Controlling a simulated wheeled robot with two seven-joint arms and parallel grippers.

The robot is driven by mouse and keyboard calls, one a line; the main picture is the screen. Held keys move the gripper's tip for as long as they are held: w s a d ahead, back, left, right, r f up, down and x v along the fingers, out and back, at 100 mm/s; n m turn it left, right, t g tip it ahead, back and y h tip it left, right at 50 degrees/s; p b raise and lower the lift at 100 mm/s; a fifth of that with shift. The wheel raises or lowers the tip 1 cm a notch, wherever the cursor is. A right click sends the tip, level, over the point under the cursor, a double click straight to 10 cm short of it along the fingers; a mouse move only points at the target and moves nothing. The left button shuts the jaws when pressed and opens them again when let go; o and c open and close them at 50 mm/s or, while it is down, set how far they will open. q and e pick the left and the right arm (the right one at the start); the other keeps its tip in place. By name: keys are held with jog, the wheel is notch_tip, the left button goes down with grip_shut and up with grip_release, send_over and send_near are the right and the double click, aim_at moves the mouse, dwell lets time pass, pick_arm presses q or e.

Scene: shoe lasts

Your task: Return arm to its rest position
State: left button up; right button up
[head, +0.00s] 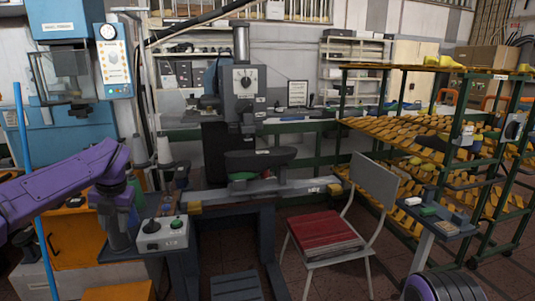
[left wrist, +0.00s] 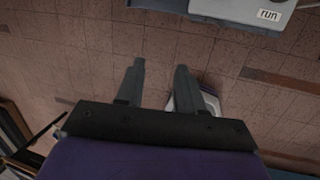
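My left arm (head: 65,185), purple with a dark wrist, reaches in from the left in the head view. Its gripper (head: 121,238) hangs downward beside a grey control box (head: 162,236). In the left wrist view, the two grey fingers of the left gripper (left wrist: 160,72) stand apart with only brown tiled floor between them, so it is open and empty. A purple and dark part of my right arm (head: 442,288) shows at the bottom right of the head view. The right gripper is out of view.
A press machine (head: 240,100) stands at the centre back. A chair with a red seat (head: 325,235) and a rack of yellow shoe lasts (head: 400,135) are to the right. An orange cabinet (head: 70,245) is close to the left arm. A grey surface labelled "run" (left wrist: 240,10) tops the wrist view.

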pick_arm(q)
jog(key=s+d+f+m+t+y, duration=0.1)
jog(key=s+d+f+m+t, duration=0.15)
jog(key=f+m, duration=0.55)
jog(key=s+d+f+m+t+y, duration=0.25)
jog(key=d+f+m, duration=0.2)
jog(key=f, duration=0.55)
jog(key=s+d+f+m+t+y, duration=0.1)
jog(key=s+d+f+m+t, duration=0.15)
jog(key=f+m, duration=0.6)
jog(key=s+d+f+m+g+h, duration=0.1)
jog(key=s+f+m+h, duration=0.15)
jog(key=s+f, duration=0.35)
jog(key=s+d+f+m+h, duration=0.1)
jog(key=s+d+f+m, duration=0.15)
jog(key=s, duration=0.55)
jog(key=s+a+f+m+g, duration=0.2)
jog(key=s, duration=0.7)
jog(key=s+a+f+m+g, duration=0.1)
jog(key=s+f+m+g, duration=0.1)
jog(key=s, duration=0.8)
jog(key=shift+s+a+f+m, duration=0.25)
jog(key=shift+a+f+m, duration=0.15)
jog(key=shift+m, duration=0.2)
